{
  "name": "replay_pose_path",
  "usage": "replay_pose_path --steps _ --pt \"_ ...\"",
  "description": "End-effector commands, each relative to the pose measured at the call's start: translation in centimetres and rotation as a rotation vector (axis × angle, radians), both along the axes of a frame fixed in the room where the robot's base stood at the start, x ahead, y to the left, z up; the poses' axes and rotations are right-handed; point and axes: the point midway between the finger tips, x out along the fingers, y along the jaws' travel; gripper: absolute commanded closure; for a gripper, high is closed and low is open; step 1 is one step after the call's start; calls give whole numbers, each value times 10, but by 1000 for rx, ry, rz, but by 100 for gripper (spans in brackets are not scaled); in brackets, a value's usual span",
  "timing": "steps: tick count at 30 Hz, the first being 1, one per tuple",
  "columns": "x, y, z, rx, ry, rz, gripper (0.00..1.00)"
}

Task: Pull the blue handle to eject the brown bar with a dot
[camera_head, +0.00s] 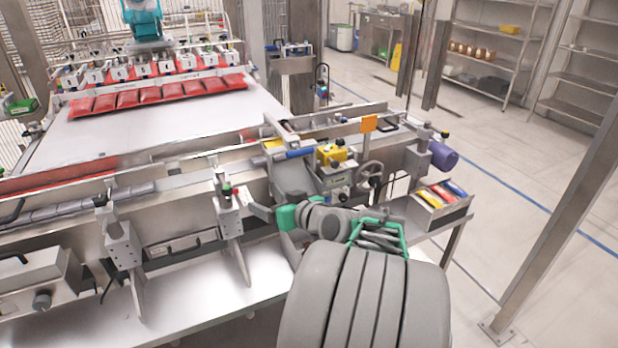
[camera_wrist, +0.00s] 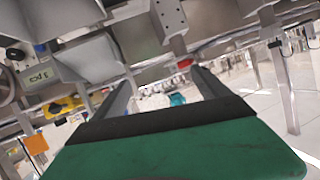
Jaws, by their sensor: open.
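The blue handle (camera_head: 293,153) is a short bar on the grey machine at the middle of the head view, just left of a yellow block. My gripper (camera_head: 258,211) is below and left of it, beside the machine's front face and apart from the handle. In the wrist view my gripper (camera_wrist: 160,82) has its two fingers spread with nothing between them. I cannot pick out a brown bar with a dot in either view.
A yellow block (camera_head: 331,154), a handwheel (camera_head: 369,173) and an orange plate (camera_head: 369,123) stand right of the handle. A tray (camera_head: 432,215) at the right holds coloured bars. An upright bracket (camera_head: 229,215) stands close left of my gripper. The lower steel shelf (camera_head: 190,290) is mostly clear.

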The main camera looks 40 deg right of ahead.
Motion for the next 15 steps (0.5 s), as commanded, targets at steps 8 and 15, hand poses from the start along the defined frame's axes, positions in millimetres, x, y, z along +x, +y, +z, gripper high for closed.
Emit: replay_pose_path --steps 8,15 --pt "-55 -114 36 -20 -341 -256 0" --pt "-18 -124 40 -18 -346 -253 0"
